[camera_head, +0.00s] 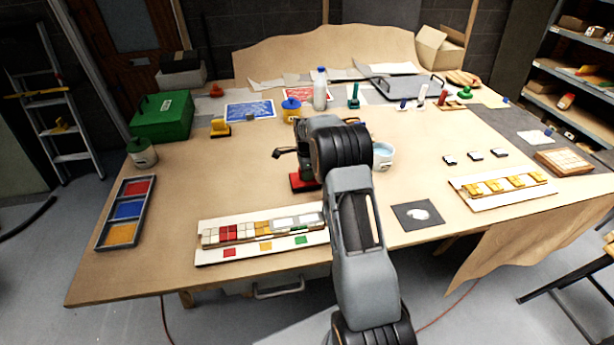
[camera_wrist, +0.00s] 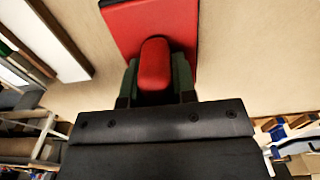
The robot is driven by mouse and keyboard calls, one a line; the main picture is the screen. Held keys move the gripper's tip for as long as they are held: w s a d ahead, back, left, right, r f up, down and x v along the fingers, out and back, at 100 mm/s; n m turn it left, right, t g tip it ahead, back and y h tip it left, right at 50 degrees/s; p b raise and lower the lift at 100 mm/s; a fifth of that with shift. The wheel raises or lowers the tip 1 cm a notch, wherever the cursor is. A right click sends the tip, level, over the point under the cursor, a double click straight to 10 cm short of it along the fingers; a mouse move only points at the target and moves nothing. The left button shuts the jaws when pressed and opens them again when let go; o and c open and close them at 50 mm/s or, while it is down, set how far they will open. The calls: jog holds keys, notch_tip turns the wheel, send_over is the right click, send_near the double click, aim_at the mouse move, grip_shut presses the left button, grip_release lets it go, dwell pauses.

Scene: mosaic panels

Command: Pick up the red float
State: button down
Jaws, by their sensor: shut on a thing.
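The red float (camera_head: 304,182) shows in the head view as a small red slab below my wrist, near the middle of the table. My arm covers part of it. In the wrist view the float (camera_wrist: 126,28) is a flat red plate with a rounded red handle standing out from it. The dark fingers of my gripper (camera_wrist: 154,74) sit on both sides of that handle and are shut on it. I cannot tell whether the plate touches the table or hangs just above it. The fingertips are hidden in the head view.
A white mosaic panel (camera_head: 215,255) with coloured tiles lies at the front. A tray of red, blue and yellow (camera_head: 101,238) is at the left. A light blue cup (camera_head: 384,157) stands close right of my wrist. A dark square (camera_head: 401,212) lies at the front right, with bare table around it.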

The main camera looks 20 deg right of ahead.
jog(key=s+a+r+b, duration=0.2)
jog(key=s+r, duration=0.3)
jog(key=s, duration=0.1)
jog(key=s+a+r+b, duration=0.2)
jog(key=s+r, duration=0.4)
jog(key=s, duration=0.1)
jog(key=shift+s+a+r, duration=0.15)
jog(key=shift+a+r, duration=0.15)
jog(key=shift+a, duration=0.1)
jog(key=c, duration=1.5)
grip_release()
jog(key=shift+c, duration=1.3)
